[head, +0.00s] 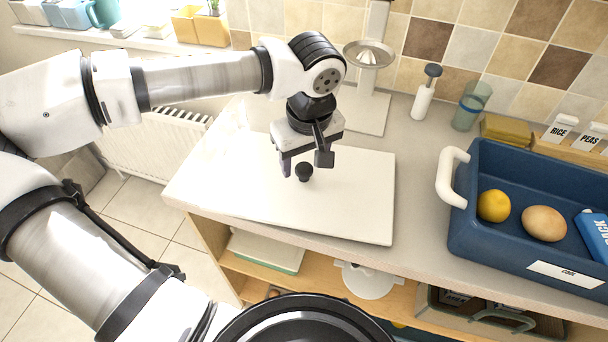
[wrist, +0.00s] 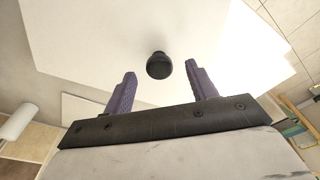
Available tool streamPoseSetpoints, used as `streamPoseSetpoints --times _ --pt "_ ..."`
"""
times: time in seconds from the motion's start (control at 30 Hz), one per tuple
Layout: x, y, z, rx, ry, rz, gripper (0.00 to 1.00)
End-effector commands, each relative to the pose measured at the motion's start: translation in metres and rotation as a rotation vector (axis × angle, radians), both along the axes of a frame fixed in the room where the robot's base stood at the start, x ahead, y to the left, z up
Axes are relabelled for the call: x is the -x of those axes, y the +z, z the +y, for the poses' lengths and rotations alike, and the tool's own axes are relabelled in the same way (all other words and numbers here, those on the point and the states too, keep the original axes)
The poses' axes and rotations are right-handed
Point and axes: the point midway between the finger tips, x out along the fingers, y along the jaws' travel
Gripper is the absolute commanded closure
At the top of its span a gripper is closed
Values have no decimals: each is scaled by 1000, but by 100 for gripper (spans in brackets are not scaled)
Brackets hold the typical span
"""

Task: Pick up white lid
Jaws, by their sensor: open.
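The white lid (head: 350,215) is a flat, square white plate lying on the counter, with a round black knob (head: 304,172) on top. In the wrist view the lid (wrist: 100,45) fills much of the upper picture, and its knob (wrist: 159,66) is centred between the purple fingertips, a little beyond them. My gripper (head: 300,165) is over the lid, close to the knob; the head view does not clearly show the height gap. The fingers (wrist: 161,82) are apart and empty, with the knob untouched.
A blue crate (head: 470,235) with a white handle, holding a lemon (head: 494,206) and an egg-like object (head: 544,223), stands to the right. A soap dispenser (head: 424,95) and a glass (head: 471,106) stand behind. A white stand (head: 368,55) rises behind my gripper.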

Motion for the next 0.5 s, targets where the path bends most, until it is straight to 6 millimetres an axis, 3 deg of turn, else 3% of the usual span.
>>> streamPoseSetpoints --times 0.13,0.37,0.5 --pt "-2 -14 0 0 0 -1 43" --pt "-2 -16 1 0 0 -2 43" --pt "-2 -16 1 0 1 -2 58"
